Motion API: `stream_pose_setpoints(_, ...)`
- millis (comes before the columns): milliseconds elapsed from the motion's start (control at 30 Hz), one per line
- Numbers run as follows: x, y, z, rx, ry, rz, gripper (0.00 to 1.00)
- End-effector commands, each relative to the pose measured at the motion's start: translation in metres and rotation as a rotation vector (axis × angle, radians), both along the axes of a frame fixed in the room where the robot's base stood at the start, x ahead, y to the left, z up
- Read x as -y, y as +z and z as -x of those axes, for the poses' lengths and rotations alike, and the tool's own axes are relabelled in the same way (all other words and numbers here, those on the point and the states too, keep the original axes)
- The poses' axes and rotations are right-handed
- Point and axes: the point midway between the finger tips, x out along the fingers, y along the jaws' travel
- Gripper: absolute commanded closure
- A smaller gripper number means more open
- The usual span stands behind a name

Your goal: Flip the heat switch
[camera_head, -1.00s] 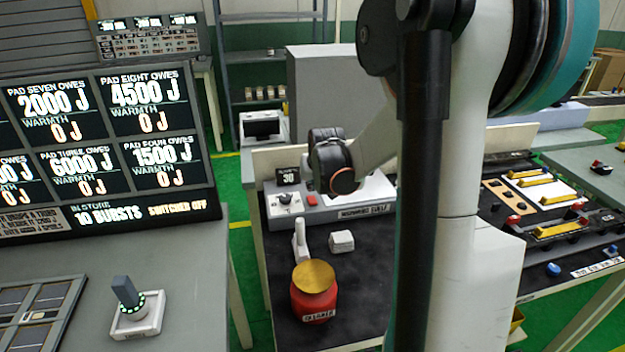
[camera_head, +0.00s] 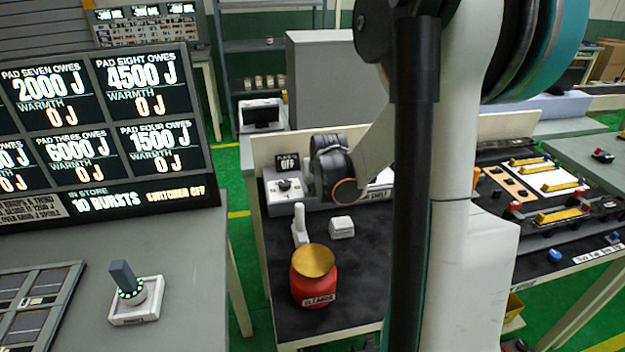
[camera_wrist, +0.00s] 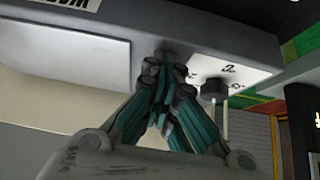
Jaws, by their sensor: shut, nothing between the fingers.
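A grey-white heater unit (camera_head: 278,189) stands at the back of the dark table. It has a small display (camera_head: 287,163) that seems to read OFF, and a dark knob (camera_head: 284,185) on a white panel. In the wrist view the knob (camera_wrist: 214,89) is just right of my gripper (camera_wrist: 168,58). My gripper is shut and empty, its fingertips at the unit's edge beside the panel; I cannot tell whether they touch it. In the head view my wrist hides the fingers and the unit's middle. Nothing visible is labelled as the heat switch.
A red jar (camera_head: 314,285) with a gold lid, a white upright piece (camera_head: 300,224) and a small white block (camera_head: 342,228) stand before the unit. A grey lever (camera_head: 127,281) sits on the left table beneath a lit board (camera_head: 100,130). My arm blocks the middle right.

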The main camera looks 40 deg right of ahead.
Motion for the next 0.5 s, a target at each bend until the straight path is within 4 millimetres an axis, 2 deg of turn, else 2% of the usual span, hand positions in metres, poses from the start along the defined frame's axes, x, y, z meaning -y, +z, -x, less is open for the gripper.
stream_pose_setpoints(500, 0.0048, 0.0035, -0.0097, 0.003, 0.0, 0.001, 1.0)
